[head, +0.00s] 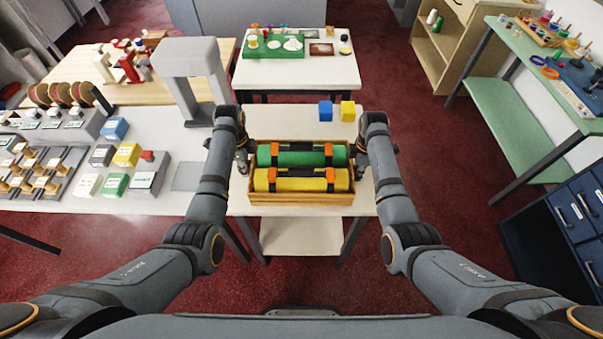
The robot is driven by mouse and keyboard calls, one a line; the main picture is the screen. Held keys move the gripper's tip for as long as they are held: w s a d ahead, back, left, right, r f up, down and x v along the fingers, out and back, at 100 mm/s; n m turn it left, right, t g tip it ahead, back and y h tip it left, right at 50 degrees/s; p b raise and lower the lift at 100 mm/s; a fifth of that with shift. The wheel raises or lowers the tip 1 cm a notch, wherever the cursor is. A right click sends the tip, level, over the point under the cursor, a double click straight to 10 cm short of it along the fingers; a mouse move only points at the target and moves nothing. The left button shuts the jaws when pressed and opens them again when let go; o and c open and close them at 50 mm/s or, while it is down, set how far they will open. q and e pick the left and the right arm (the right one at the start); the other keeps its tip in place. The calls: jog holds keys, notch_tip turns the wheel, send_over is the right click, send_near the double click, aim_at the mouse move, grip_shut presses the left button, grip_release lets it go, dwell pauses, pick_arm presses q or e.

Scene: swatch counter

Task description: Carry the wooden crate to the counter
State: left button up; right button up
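The wooden crate (301,198) is in the middle of the head view, over a white-topped table (285,120). It holds a green roll (290,159) and a yellow roll (290,184), each with black and orange fittings. My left gripper (242,166) is at the crate's left end and my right gripper (361,165) is at its right end. Both point down close to the end walls. Their fingertips are partly hidden, so I cannot tell whether they grip the crate. Whether the crate rests on the table or is slightly raised is unclear.
A white counter (150,203) with boxes, spools and a grey arch (190,58) adjoins on the left. Blue and yellow blocks (326,111) stand behind the crate. Another white table (295,72) stands beyond. A green bench (510,90) and blue drawers (560,225) are right, with open red floor between.

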pick_arm(q)
jog(key=shift+r, duration=0.1)
grip_shut()
pick_arm(e)
jog(key=shift+r, duration=0.1)
grip_shut()
